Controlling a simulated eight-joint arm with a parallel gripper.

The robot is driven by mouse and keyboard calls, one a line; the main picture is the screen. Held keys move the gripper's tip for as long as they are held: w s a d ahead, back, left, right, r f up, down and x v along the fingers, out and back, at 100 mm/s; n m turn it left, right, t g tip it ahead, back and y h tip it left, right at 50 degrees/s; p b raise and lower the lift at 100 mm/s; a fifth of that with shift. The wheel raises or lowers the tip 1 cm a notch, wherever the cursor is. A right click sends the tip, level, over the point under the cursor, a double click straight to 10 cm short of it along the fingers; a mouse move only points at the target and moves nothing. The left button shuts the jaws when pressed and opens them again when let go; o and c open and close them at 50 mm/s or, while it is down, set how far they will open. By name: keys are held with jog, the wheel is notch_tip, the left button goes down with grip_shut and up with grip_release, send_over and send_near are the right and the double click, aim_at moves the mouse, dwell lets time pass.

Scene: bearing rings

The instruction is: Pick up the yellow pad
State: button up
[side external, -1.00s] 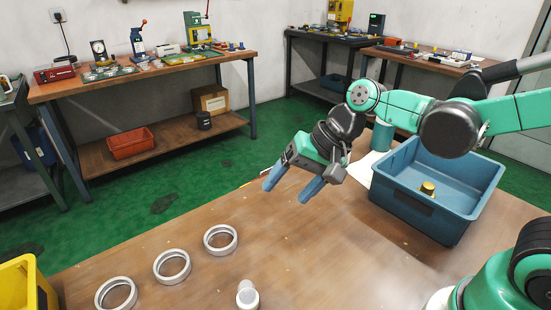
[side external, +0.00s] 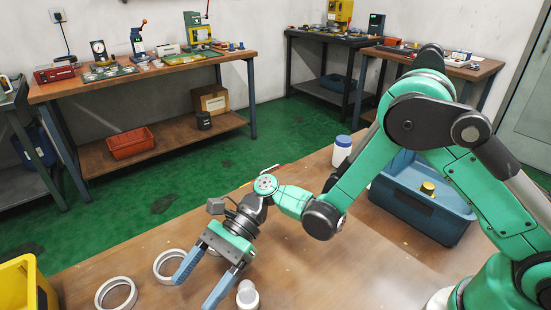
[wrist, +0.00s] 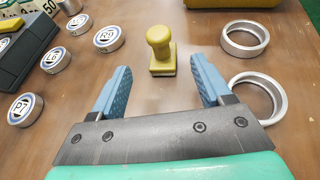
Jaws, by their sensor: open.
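The yellow pad (wrist: 161,50), a square block with a rounded knob handle, stands upright on the wooden table in the wrist view. It lies just beyond my gripper (wrist: 160,66), roughly centred between the two blue fingertips and not touching them. The fingers are spread apart with nothing between them. In the side view my gripper (side external: 196,290) points down and forward near the table's front, its fingers apart. I cannot make out this pad in the side view.
Pale rings (wrist: 245,39) lie right of the pad, one partly behind my right finger. Several labelled round tins (wrist: 109,39) and a dark case (wrist: 25,50) are on the left. A blue bin (side external: 400,200) holding a small yellow object (side external: 428,188) stands at the right.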

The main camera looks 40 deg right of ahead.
jog(key=x, duration=0.8)
jog(key=shift+w, duration=0.1)
grip_shut()
